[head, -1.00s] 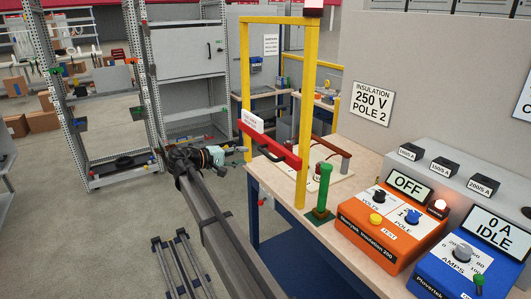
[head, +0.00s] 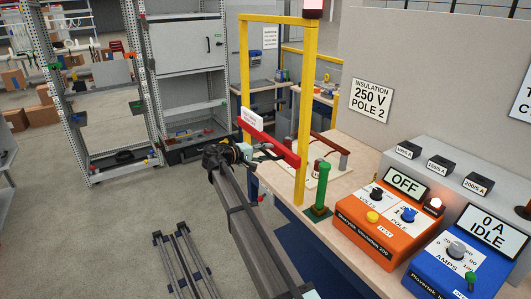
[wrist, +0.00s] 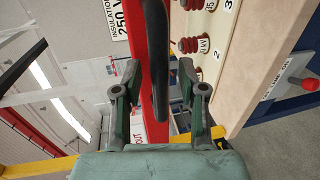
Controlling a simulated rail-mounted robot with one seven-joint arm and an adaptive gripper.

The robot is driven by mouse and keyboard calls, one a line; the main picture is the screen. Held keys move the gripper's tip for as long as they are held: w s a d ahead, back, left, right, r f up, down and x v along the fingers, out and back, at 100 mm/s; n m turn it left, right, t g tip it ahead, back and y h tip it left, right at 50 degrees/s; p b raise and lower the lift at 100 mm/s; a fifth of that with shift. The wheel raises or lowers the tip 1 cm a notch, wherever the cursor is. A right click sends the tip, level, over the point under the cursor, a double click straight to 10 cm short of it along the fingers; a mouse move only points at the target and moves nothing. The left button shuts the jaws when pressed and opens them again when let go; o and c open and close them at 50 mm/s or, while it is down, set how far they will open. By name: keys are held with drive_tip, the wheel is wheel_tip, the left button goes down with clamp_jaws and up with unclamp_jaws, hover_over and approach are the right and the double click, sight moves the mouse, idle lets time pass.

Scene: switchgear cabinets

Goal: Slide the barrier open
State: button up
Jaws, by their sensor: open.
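The barrier is a red bar (head: 284,148) across a yellow frame (head: 304,120) at the front of the workbench. It carries a white label (head: 252,119) and a black handle. In the wrist view the red bar (wrist: 159,20) runs up the picture and the black handle (wrist: 156,45) stands in front of it. My gripper (wrist: 158,80) is open, with one finger on each side of the handle's lower end. I cannot tell whether either finger touches it. In the head view my gripper (head: 258,153) is close in front of the bar, and the handle is partly hidden.
A green post (head: 322,184) stands right of the frame. An orange insulation tester (head: 385,223) reads OFF, and a blue tester (head: 462,255) reads IDLE. Red ribbed insulators (wrist: 190,45) show behind the barrier. The floor left of the bench is mostly clear.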

clamp_jaws()
wheel_tip(320, 180, up, 29)
drive_tip(key=p, duration=0.2)
idle(0.4)
unclamp_jaws()
drive_tip(key=v, duration=1.2)
